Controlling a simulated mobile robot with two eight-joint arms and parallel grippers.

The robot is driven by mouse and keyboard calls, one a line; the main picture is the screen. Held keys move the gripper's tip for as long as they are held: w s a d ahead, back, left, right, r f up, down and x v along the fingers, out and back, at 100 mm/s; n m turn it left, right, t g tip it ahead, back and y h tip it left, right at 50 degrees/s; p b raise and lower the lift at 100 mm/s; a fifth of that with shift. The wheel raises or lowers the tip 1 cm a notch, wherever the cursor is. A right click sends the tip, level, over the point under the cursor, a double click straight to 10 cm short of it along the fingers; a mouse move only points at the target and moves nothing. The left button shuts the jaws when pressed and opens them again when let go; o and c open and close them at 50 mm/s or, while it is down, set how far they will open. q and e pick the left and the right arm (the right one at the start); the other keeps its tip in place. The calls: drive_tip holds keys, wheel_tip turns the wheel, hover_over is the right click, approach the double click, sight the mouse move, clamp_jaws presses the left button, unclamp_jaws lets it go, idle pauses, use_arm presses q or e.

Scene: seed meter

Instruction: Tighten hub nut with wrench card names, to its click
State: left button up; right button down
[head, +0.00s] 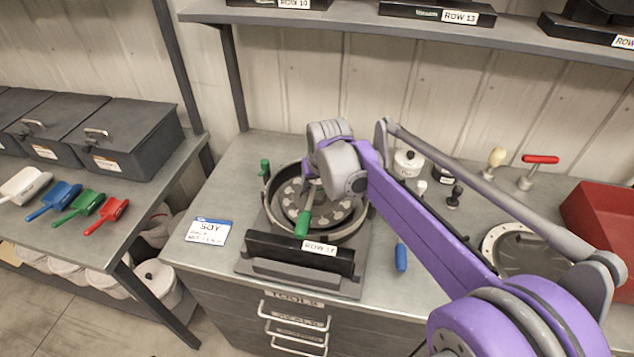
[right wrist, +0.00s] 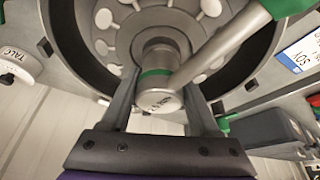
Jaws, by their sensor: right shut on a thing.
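The seed meter (head: 352,226) is a round dark housing with a seed disc, on the bench at the middle. A green-handled wrench (head: 303,222) lies across it, its head over the hub; in the right wrist view its grey head (right wrist: 160,101) has a green band and its shaft runs up right. My right gripper (right wrist: 160,84) is shut on the wrench head, one finger on each side. The hub nut is hidden under the head. The card (head: 208,231) reads SOY; its smaller lines are too small to read. My left gripper is not in view.
A blue-handled tool (head: 401,257) lies right of the meter. A red T-handled tool (head: 540,160) stands at the back right. Another round housing (head: 490,240) and a red bin (head: 600,215) are further right. A ROW-labelled block (head: 290,252) sits before the meter.

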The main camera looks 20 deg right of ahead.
drive_tip(key=shift+c, duration=0.3)
unclamp_jaws()
drive_tip(key=shift+o, duration=0.3)
drive_tip(key=shift+r+p, duration=1.6)
drive_tip(key=shift+r, duration=1.45)
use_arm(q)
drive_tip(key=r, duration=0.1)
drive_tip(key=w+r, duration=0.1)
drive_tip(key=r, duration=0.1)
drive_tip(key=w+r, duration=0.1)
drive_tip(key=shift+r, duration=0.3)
use_arm(e)
drive_tip(key=shift+c, duration=0.2)
